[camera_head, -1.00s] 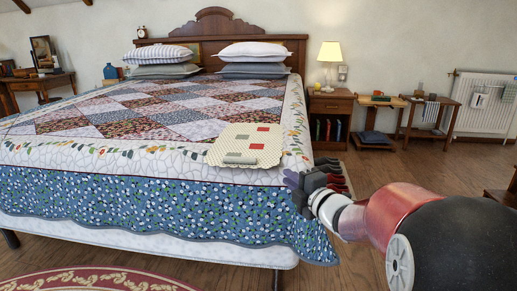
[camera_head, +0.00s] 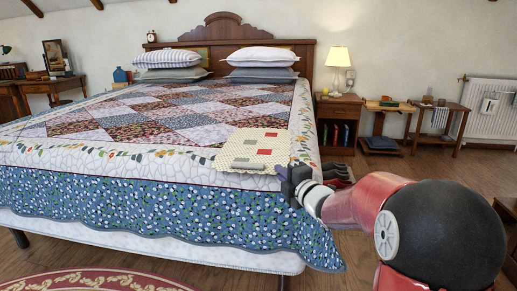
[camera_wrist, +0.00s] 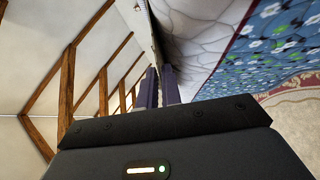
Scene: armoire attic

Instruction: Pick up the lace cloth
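In the wrist view the two fingers of my gripper (camera_wrist: 159,86) are close together, with only a narrow gap visible. Whether any cloth edge is between them cannot be made out.
The bed's patchwork quilt (camera_head: 130,205) hangs over the front side below my gripper. A nightstand (camera_head: 338,108) with a lit lamp (camera_head: 338,58) stands beyond, right of the bed. Small tables (camera_head: 450,108) and a radiator (camera_head: 493,108) line the right wall. Wooden floor is open between.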

